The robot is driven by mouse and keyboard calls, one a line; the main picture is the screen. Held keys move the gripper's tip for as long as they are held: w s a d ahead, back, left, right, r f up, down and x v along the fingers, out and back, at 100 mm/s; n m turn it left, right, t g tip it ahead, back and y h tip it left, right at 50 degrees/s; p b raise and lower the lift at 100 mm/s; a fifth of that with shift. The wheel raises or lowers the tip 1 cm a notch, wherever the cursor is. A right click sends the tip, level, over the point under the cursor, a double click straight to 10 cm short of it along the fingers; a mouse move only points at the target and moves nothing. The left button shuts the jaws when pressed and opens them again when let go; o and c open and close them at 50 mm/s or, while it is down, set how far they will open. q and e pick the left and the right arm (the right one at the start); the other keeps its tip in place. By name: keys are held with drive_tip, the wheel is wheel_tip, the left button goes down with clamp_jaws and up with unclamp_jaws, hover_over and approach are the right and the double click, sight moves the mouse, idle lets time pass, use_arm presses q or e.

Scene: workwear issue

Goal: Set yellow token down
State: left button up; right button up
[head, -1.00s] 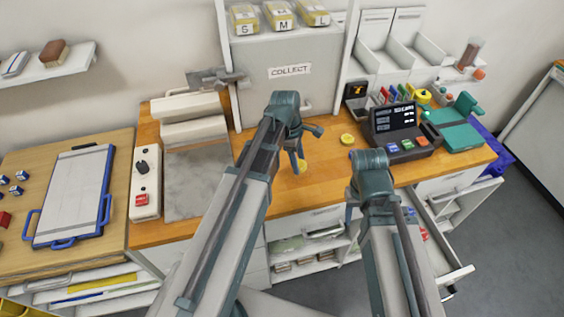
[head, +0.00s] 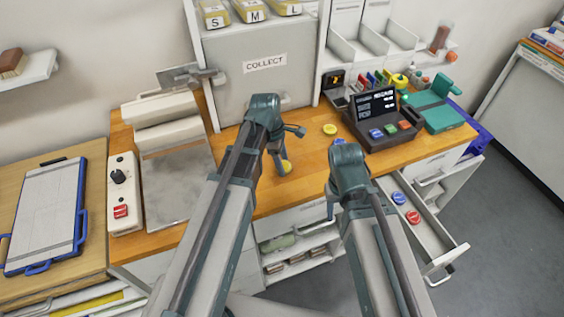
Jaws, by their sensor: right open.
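My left gripper (head: 280,158) points down low over the wooden counter, right of the grey mat. It is shut on a yellow token (head: 287,167), which shows at its fingertips, partly hidden by the fingers. I cannot tell whether this token touches the counter. A second yellow token (head: 330,129) lies flat on the counter farther back and to the right. My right gripper (head: 333,205) is open, near the counter's front edge, and its fingers are partly hidden by its own wrist.
A dark terminal (head: 378,118) with coloured buttons stands right of the second token. An open drawer (head: 437,240) at the right holds a blue token (head: 398,198) and a red token (head: 413,217). The COLLECT cabinet (head: 264,83) stands behind. Bare counter (head: 310,160) lies between the grippers.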

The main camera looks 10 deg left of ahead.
use_arm(q)
drive_tip(key=o, duration=0.4)
drive_tip(key=shift+r, duration=0.1)
drive_tip(key=p+v, duration=1.2)
drive_tip(key=s+d+m+y, duration=0.1)
drive_tip(key=s+d+m, duration=0.3)
drive_tip(key=s+m, duration=0.3)
drive_tip(key=s+d+m+y, duration=0.2)
drive_tip(key=s+d+m, duration=0.3)
drive_tip(key=m, duration=1)
drive_tip(key=shift+s+d+y, duration=0.25)
drive_tip(key=shift+s+y, duration=0.05)
drive_tip(key=shift+s, duration=0.65)
